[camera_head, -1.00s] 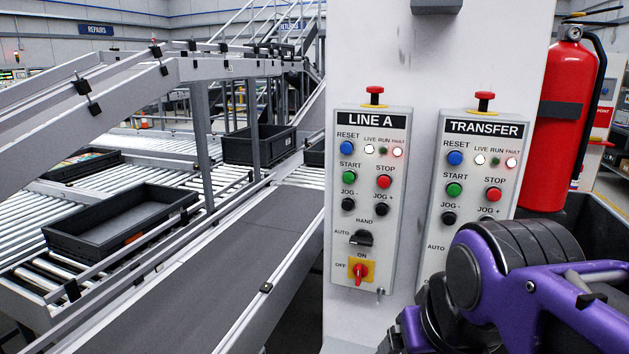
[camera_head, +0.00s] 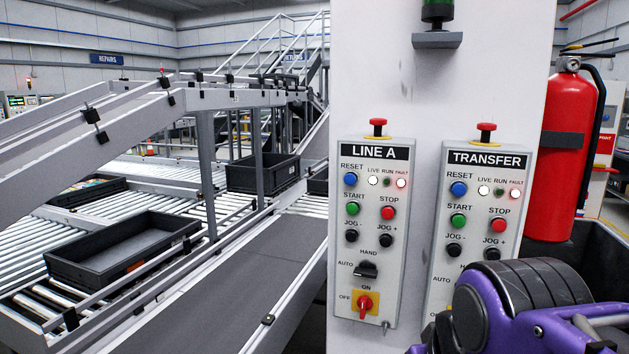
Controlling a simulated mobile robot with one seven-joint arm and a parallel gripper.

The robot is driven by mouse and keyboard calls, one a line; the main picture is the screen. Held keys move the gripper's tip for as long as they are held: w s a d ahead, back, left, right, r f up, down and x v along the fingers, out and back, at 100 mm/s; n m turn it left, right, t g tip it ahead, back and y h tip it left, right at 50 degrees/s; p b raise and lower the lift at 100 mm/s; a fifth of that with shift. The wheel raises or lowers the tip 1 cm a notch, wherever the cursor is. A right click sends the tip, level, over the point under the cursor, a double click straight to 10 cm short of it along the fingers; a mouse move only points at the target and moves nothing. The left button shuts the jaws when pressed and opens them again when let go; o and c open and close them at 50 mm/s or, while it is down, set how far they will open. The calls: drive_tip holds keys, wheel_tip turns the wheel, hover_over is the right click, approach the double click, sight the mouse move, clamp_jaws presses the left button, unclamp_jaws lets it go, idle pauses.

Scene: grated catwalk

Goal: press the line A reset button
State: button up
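The line A panel (camera_head: 397,290) is mounted on the left of a white column. Its blue reset button (camera_head: 350,179) is at the upper left, under the LINE A label and left of the small indicator lamps. The lamp under FAULT (camera_head: 401,183) glows reddish. The transfer panel (camera_head: 432,256) hangs to its right with its own blue reset button (camera_head: 459,189). My purple and black arm is at the lower right, in front of the transfer panel's lower part. My gripper's fingertips are not visible. Nothing covers the line A reset button.
A red fire extinguisher (camera_head: 570,140) stands right of the column (camera_head: 385,80). A red mushroom button (camera_head: 377,122) tops the line A panel. Left of the column is a conveyor belt (camera_head: 200,305), with black trays (camera_head: 122,262) on rollers. Space before the line A panel is clear.

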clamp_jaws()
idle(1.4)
